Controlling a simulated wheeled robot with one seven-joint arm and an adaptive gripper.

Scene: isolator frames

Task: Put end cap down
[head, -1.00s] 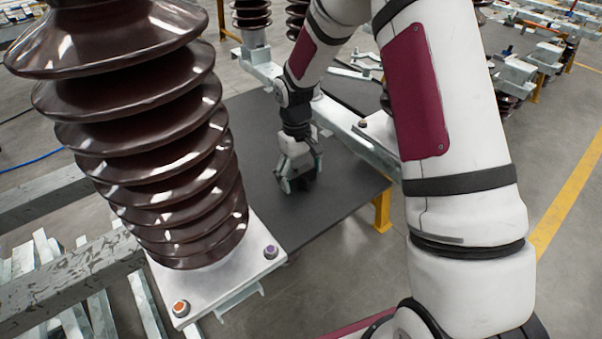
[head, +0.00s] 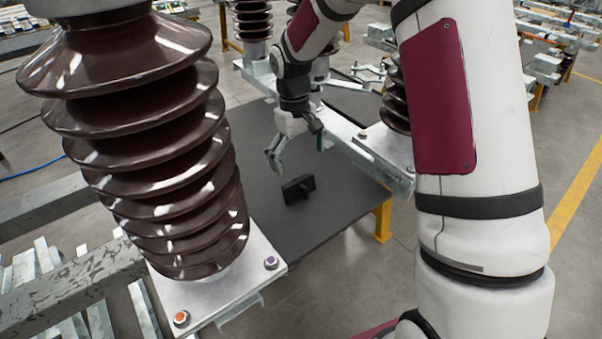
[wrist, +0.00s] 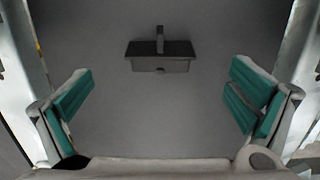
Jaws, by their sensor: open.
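The end cap (head: 299,189) is a small black block with a raised stub. It rests on the dark grey table top (head: 335,205). In the wrist view the end cap (wrist: 160,52) lies ahead of the fingers, near the top middle, apart from both. My gripper (head: 295,150) is open and empty, a little above and behind the end cap in the head view. Its green-padded fingers stand wide apart in the wrist view (wrist: 160,108).
A large brown ribbed insulator (head: 150,140) on a bolted metal plate (head: 215,290) stands at the left front. A metal rail (head: 350,140) with insulators runs behind the table. Table surface around the end cap is clear. Yellow legs (head: 383,220) support the table.

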